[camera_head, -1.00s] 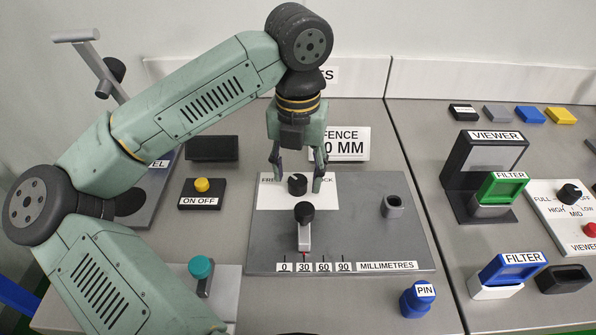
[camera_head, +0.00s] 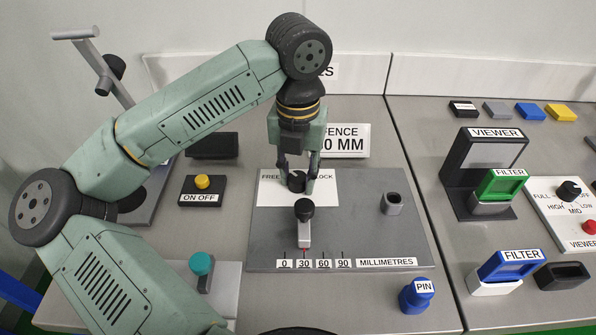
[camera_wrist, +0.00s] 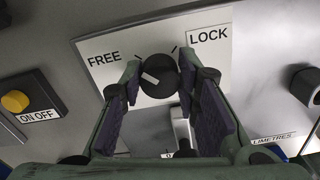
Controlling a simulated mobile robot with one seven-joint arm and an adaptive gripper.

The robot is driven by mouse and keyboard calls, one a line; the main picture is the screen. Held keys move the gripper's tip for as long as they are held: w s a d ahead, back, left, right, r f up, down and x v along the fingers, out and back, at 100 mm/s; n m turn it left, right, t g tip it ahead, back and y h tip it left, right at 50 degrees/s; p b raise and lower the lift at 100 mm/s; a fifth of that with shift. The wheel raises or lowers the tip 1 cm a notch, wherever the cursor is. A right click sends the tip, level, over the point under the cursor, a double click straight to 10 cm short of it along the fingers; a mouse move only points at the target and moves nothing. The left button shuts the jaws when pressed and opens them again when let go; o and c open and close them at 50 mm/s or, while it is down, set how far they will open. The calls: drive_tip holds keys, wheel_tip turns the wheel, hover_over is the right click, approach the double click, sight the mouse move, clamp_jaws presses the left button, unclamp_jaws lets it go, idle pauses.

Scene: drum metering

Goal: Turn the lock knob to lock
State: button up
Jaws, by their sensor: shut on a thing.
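The lock knob (camera_head: 297,182) is a round black knob with a white mark, on a white plate (camera_head: 325,198) lettered FREE at left and LOCK at right. My gripper (camera_head: 298,176) has come down over it from above and is shut on it, one finger on each side. In the wrist view the knob (camera_wrist: 158,76) shows between the two fingers (camera_wrist: 160,82). Its white mark lies on the left, FREE side of the knob. The fingers hide part of the knob's sides.
In front of the knob a black-knobbed slider (camera_head: 304,210) stands by the 30 mark of the scale. A socket (camera_head: 393,204) is to the right, and a blue PIN piece (camera_head: 416,297) stands at the front right. The ON OFF button box (camera_head: 202,190) is at left.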

drive_tip(key=c, duration=0.3)
drive_tip(key=shift+f+b, duration=0.1)
drive_tip(key=shift+b, duration=0.35)
drive_tip(key=shift+f+m+b, duration=0.1)
drive_tip(key=shift+m+b, duration=1)
drive_tip(key=m+b, duration=0.2)
drive_tip(key=shift+m, duration=0.3)
drive_tip(key=m+b, duration=0.2)
drive_tip(key=m, duration=0.1)
drive_tip(key=shift+d+m, duration=0.1)
drive_tip(key=shift+m, duration=0.2)
drive_tip(key=m+b, duration=0.1)
drive_tip(key=m, duration=0.1)
drive_tip(key=m+b, duration=0.1)
drive_tip(key=m, duration=0.1)
drive_tip(key=shift+r+m, duration=0.2)
drive_tip(key=shift+m, duration=0.1)
drive_tip(key=m, duration=0.4)
drive_tip(key=shift+s+r+m, duration=0.1)
drive_tip(key=shift+s+m, duration=0.05)
drive_tip(key=shift+m, duration=0.25)
